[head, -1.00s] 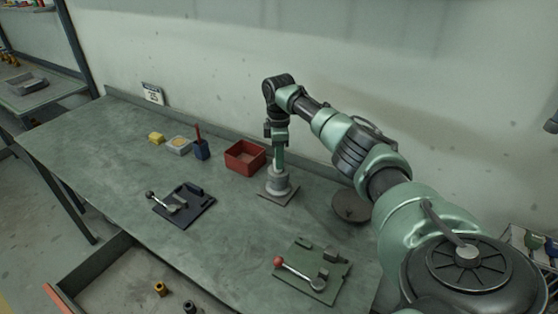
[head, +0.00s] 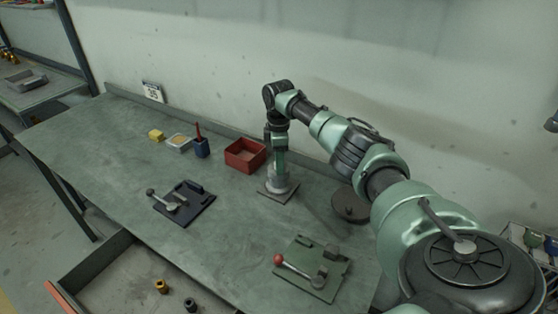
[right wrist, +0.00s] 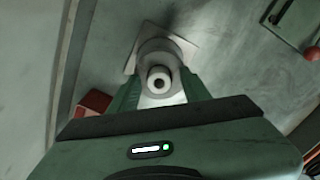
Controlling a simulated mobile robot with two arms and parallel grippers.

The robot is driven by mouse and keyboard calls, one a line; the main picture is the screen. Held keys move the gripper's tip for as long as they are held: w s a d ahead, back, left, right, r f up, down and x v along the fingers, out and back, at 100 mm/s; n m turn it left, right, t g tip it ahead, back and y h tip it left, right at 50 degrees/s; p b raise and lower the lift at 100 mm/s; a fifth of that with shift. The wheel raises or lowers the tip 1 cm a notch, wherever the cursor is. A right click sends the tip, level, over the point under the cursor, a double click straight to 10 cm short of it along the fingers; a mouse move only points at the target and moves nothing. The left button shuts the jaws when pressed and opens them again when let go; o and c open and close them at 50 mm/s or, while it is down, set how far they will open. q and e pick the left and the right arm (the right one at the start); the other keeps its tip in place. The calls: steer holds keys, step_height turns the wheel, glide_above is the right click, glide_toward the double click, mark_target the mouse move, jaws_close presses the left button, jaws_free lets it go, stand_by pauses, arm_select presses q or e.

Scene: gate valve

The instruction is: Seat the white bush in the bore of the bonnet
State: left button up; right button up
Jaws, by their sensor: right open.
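The grey round bonnet (head: 281,187) stands upright on a square plate (head: 266,191) at the middle of the bench. My right gripper (head: 279,172) points down at the bonnet's top. In the right wrist view the right gripper (right wrist: 158,92) is open, with one green finger on each side. Between the fingers shows the white bush (right wrist: 159,88), a pale ring with a dark hole, lined up with the bonnet (right wrist: 158,50). How deep the bush sits in the bore I cannot tell. The left gripper is out of view.
A red bin (head: 246,155) stands just behind and left of the bonnet, and a dark round disc (head: 350,204) lies to its right. A green plate with a red-knobbed lever (head: 310,268) and a dark lever fixture (head: 183,204) lie nearer. The left bench is mostly clear.

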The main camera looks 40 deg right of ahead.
steer(key=shift+r, duration=0.15)
step_height(320, 180, up, 12)
steer(key=b, duration=0.3)
stand_by(0.4)
